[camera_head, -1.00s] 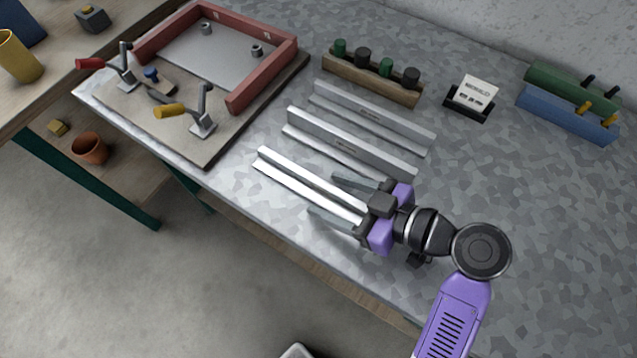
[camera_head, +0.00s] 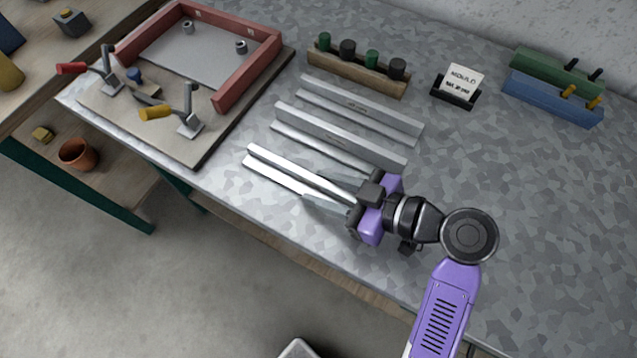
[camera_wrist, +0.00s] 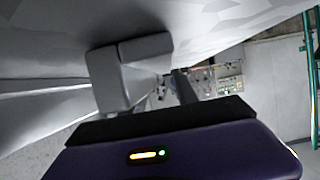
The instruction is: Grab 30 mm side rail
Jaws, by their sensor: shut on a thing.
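Three metal side rails lie on the bench, roughly parallel. The nearest rail (camera_head: 290,170) reaches under my gripper (camera_head: 335,193), whose fingers are shut on it near its right end. In the wrist view a pale grey rail (camera_wrist: 45,110) runs in from the left to the blocky grey fingers (camera_wrist: 130,75). The rail's right end is hidden by the gripper in the head view. The middle rail (camera_head: 335,134) and the far rail (camera_head: 360,107) lie behind it, apart from my gripper. I cannot read any size marking on the rails.
A mould frame with red walls (camera_head: 250,80) and toggle clamps sits on a board at the left. A wooden block with knobs (camera_head: 350,76), a label stand (camera_head: 460,85) and blue and green holders (camera_head: 550,98) stand at the back. The bench right of the gripper is clear.

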